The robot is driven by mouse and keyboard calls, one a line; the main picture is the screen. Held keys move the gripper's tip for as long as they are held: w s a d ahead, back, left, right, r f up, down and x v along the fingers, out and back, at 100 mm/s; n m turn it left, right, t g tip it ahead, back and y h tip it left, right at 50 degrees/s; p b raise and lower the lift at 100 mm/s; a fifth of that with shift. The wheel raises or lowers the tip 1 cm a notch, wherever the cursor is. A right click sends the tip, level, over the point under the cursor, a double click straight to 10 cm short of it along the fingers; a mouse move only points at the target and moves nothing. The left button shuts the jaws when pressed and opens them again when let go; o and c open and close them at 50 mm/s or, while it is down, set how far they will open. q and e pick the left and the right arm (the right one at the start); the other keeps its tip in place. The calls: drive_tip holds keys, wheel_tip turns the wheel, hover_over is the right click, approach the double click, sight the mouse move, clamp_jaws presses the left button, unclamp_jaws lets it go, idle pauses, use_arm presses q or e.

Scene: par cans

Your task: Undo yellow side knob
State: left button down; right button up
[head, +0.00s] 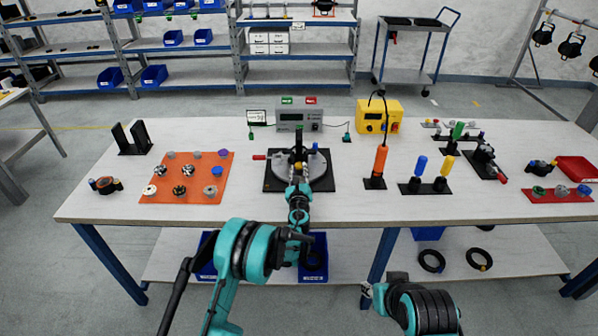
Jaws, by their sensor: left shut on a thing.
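A round grey fixture (319,165) sits on a black square base plate at the middle of the table. My left gripper (299,172) reaches over the front of this fixture and is shut on a small part there. The gripper covers that part, so I cannot make out its shape or colour. No yellow side knob shows clearly at the fixture. My right arm is low at the bottom right, and its gripper is too unclear to read.
An orange mat (148,195) with several knobs lies to the left. A grey meter (291,117) and yellow box (372,112) stand behind. The front strip of table is mostly bare.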

sight(299, 142)
use_arm(q)
drive_tip(key=shift+n, duration=0.9)
drive_tip(key=c, duration=1.2)
unclamp_jaws()
drive_tip(key=shift+r, duration=0.1)
wheel_tip(299, 142, up, 10)
drive_tip(key=shift+f, duration=0.1)
